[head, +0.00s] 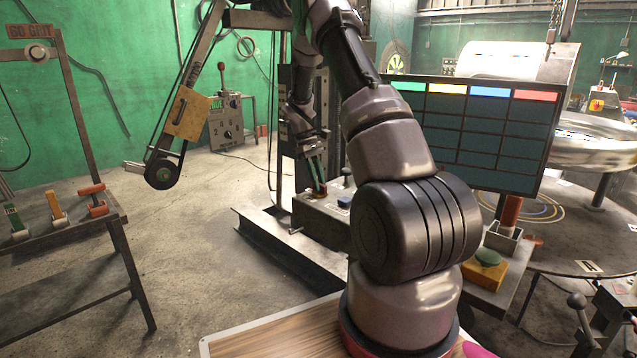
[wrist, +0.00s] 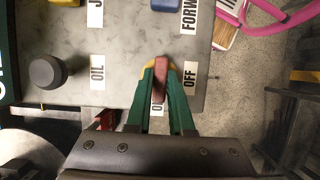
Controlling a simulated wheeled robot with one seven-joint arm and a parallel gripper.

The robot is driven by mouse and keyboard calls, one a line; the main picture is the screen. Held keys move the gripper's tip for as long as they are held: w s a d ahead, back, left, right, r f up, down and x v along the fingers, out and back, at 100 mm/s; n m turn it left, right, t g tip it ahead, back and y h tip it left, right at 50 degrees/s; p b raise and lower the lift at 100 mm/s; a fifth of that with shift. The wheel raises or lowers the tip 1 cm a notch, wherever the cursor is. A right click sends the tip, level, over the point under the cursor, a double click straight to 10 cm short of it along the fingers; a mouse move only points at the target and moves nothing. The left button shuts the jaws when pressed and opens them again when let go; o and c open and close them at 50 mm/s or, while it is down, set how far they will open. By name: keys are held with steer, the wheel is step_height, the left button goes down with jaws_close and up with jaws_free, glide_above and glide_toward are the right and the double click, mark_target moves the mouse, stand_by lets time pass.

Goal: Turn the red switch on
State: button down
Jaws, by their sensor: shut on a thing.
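The red switch (wrist: 160,80) is a small red lever on a yellow base, set in a grey control panel (wrist: 120,60). In the wrist view an OFF label (wrist: 189,77) lies to its right, and a label starting with O, partly hidden by the green fingers, lies just below it. My gripper (wrist: 160,72) has its two green fingers on either side of the red lever, shut on it. In the head view my gripper (head: 318,178) reaches down to the panel (head: 318,222), and the red switch (head: 322,190) shows at the fingertips. The exact lever position is hard to tell.
A black knob (wrist: 45,71) by the OIL label, a yellow control and a blue control (head: 343,202) share the panel. A dark screen (head: 480,130) stands right of my arm. A rack with coloured handles (head: 60,225) stands left; open floor lies between.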

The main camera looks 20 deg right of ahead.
steer(key=c, duration=0.8)
jaws_free()
steer(key=v, duration=1.1)
